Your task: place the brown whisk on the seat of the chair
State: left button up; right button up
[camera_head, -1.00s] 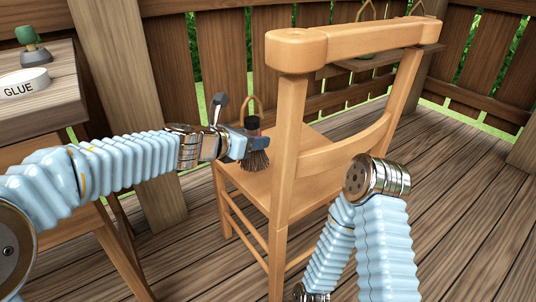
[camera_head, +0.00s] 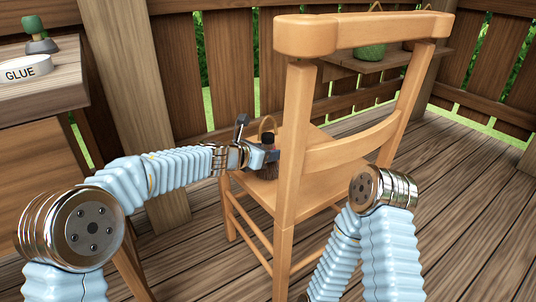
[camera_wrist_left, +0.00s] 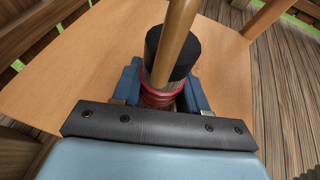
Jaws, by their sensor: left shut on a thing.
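The brown whisk (camera_head: 268,170) has a looped handle, a black collar and dark bristles hanging down. My left gripper (camera_head: 262,155) is shut on it at the red binding, and holds it upright over the chair's seat (camera_head: 312,137). In the left wrist view the whisk (camera_wrist_left: 172,48) stands between the blue fingers of my left gripper (camera_wrist_left: 160,95), with the seat (camera_wrist_left: 100,65) below. The bristle ends are partly hidden, so I cannot tell whether they touch the seat. My right arm shows at the lower right; its gripper is out of view.
The wooden chair's backrest (camera_head: 365,33) stands between my two arms. A table (camera_head: 40,95) with a glue container (camera_head: 25,70) and a small green-topped object (camera_head: 38,38) is at left. A shelf (camera_head: 395,60) holds a green pot (camera_head: 369,52) behind the chair. Deck floor is clear at right.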

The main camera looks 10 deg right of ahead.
pick_arm(q)
jog(key=shift+f, duration=0.25)
jog(key=o, duration=1.2)
jog(key=shift+r, duration=0.1)
jog(key=shift+r, duration=0.1)
jog(key=shift+s+a+r, duration=0.15)
jog(key=shift+a, duration=0.1)
jog(key=v, duration=1.1)
jog(key=shift+s+a+r, duration=0.1)
jog(key=shift+s+a, duration=0.05)
